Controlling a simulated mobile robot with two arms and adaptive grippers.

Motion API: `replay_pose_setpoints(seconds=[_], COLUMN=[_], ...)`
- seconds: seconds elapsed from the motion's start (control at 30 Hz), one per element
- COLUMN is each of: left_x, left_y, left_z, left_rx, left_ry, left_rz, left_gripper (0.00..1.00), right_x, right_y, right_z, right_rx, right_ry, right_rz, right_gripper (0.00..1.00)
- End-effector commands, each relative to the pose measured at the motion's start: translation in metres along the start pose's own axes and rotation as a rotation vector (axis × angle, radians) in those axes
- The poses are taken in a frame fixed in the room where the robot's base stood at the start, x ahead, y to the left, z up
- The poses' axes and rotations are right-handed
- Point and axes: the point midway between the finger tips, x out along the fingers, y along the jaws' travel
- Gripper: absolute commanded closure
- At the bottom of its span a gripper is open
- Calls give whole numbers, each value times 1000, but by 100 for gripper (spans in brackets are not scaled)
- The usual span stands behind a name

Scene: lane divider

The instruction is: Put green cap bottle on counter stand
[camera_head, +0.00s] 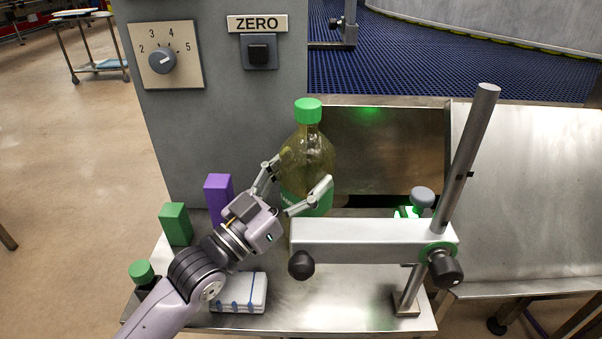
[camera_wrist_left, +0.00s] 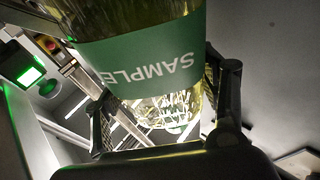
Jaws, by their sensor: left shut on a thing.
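The green cap bottle (camera_head: 307,150) is clear with a yellowish tint and a green label. It stands upright in the head view, in front of the dark panel and behind the horizontal arm of the counter stand (camera_head: 370,241). My left gripper (camera_head: 297,187) is shut on the bottle at label height, one finger on each side. In the left wrist view the bottle (camera_wrist_left: 150,60) fills the upper middle between the fingers, its label reading "SAMPLE". The bottle's base is partly hidden by the stand's arm in the head view, so I cannot tell whether it touches the surface. My right gripper is not seen.
A purple block (camera_head: 218,196), a green block (camera_head: 175,224), a green-capped dark container (camera_head: 142,274) and a white box (camera_head: 240,292) stand at left. The stand's slanted post (camera_head: 467,160) rises at right. The grey control column (camera_head: 220,110) is behind.

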Motion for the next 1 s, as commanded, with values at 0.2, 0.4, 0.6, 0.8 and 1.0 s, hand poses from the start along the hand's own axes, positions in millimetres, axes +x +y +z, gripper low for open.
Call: replay_pose_setpoints(seconds=[0.2, 0.4, 0.6, 0.8, 1.0], left_x=[-2, -3, -3, -3, -3], left_y=[0, 0, 0, 0, 0], left_z=[5, 9, 9, 9, 9], left_rx=[0, 0, 0, 0, 0], left_ry=[-1, 0, 0, 0, 0], left_rz=[0, 0, 0, 0, 0], left_gripper=[56, 56, 24, 11, 11], right_x=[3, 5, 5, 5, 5], right_y=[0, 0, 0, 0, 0], right_z=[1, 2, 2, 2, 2], right_rx=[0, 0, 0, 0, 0], right_ry=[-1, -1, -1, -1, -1], right_rz=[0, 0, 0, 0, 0], right_gripper=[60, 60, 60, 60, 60])
